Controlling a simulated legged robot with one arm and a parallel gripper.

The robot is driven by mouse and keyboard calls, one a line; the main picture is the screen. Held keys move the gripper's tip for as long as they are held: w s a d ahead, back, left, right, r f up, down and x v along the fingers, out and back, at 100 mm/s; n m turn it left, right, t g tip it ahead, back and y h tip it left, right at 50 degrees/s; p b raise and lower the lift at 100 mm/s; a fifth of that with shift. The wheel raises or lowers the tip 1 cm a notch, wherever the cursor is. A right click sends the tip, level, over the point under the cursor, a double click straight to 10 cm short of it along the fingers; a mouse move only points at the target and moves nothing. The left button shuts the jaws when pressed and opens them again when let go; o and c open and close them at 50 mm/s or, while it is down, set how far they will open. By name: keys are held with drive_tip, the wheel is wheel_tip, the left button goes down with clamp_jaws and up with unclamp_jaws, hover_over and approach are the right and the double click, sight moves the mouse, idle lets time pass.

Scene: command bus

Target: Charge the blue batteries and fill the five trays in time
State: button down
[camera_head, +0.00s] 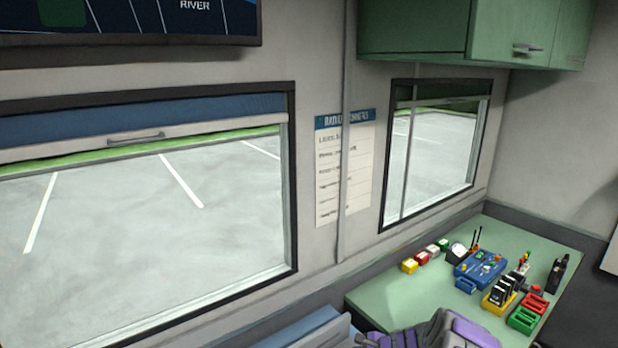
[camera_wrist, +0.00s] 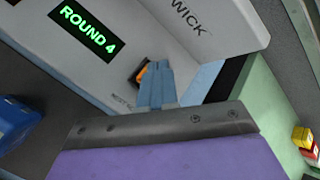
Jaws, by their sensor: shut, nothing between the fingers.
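My gripper (camera_wrist: 157,70) is shut and empty in the wrist view, its pale blue fingers pointing at a light grey panel (camera_wrist: 215,70). A small orange and black thing (camera_wrist: 139,73) shows just behind the fingertips, partly hidden by them; I cannot tell what it is. In the head view, a blue tray (camera_head: 466,285) holding small items, a yellow tray (camera_head: 490,307) with dark upright items, a green tray (camera_head: 522,321) and a red tray (camera_head: 538,301) stand on the green counter (camera_head: 400,300). I cannot make out any blue battery for sure.
The panel carries a green "ROUND 4" display (camera_wrist: 84,30). A blue box (camera_wrist: 14,125) is at the wrist view's left. Small yellow (camera_head: 409,266), red and green blocks line the counter's window side. A black radio (camera_head: 557,275) stands right. The counter's near left is bare.

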drive_tip(key=shift+r, duration=0.45)
wheel_tip(320, 180, up, 6)
drive_tip(key=p, duration=0.4)
idle(0.7)
